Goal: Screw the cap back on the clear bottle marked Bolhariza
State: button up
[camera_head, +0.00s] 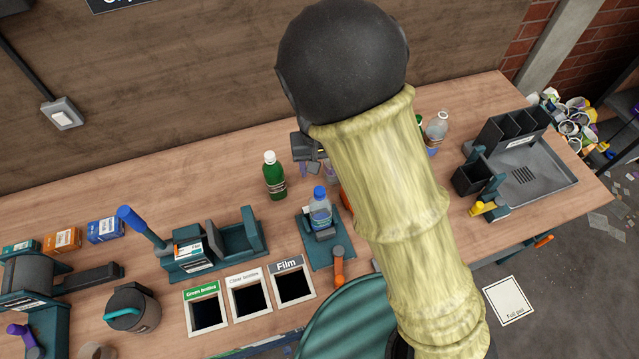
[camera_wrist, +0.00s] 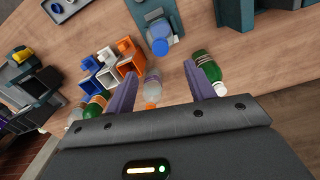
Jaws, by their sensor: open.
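In the head view my gripper (camera_head: 316,168) is mostly behind my arm. A clear bottle with a blue cap (camera_head: 320,208) stands in a teal fixture (camera_head: 330,252); it also shows in the wrist view (camera_wrist: 158,38). Another clear bottle (camera_head: 436,132) stands right of my arm. No bottle label is readable, so I cannot tell which is Bolhariza.
A green bottle with a white cap (camera_head: 274,175) stands close beside the gripper. Orange, white and blue holders (camera_wrist: 103,70) are left of the fingers in the wrist view. Labelled openings (camera_head: 248,295) lie along the front edge. A grey tray (camera_head: 545,180) is at the right.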

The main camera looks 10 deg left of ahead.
aim_at(320, 191)
notch_tip(320, 191, down, 10)
jog(key=shift+w+d+r+p, duration=0.1)
jog(key=shift+d+p, duration=0.05)
jog(key=shift+p, duration=0.75)
jog(key=shift+c, duration=0.2)
jog(key=c, duration=1.1)
jog(key=shift+o, duration=0.2)
jog(key=m+p, duration=0.1)
jog(key=m, duration=0.2)
jog(key=shift+p, duration=0.4)
jog(key=o, duration=1)
jog(key=shift+o, duration=0.2)
notch_tip(320, 191, up, 17)
jog(key=b, duration=0.3)
jog(key=shift+a+r+b, duration=0.15)
jog(key=shift+a+b, duration=0.05)
jog(key=shift+b, duration=0.2)
